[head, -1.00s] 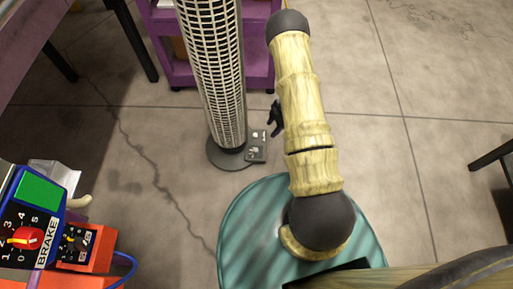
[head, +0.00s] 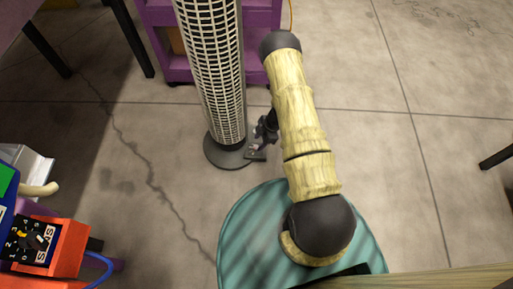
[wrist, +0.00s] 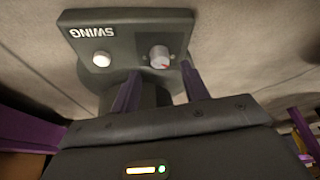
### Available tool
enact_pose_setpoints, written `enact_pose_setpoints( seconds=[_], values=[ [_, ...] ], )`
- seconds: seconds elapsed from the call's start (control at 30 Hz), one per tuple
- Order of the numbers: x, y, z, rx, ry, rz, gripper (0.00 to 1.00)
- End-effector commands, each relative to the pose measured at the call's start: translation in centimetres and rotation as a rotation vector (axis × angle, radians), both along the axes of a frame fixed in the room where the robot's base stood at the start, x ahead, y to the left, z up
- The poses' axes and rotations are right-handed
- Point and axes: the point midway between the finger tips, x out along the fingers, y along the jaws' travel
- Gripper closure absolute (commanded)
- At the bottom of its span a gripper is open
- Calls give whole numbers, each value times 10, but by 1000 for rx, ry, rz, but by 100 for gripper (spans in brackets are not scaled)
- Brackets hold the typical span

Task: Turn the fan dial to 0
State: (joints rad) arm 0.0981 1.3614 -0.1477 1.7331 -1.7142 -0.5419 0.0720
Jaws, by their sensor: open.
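The tower fan (head: 212,70) stands on a round dark base. Its small grey control panel (head: 256,155) is partly hidden behind my gripper (head: 265,132) in the head view. No dial numbers are readable.
A purple shelf (head: 160,65) stands behind the fan.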

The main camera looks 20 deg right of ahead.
Motion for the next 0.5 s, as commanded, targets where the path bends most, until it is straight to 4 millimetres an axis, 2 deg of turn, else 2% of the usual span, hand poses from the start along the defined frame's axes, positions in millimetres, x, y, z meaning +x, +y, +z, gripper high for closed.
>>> enact_pose_setpoints(
  seconds=[0.03,0.2,0.5],
  values=[
    [0,4,-14,1,0,0,55],
    [0,11,-30,0,1,1,55],
    [1,14,-32,0,1,1,55]
  ],
)
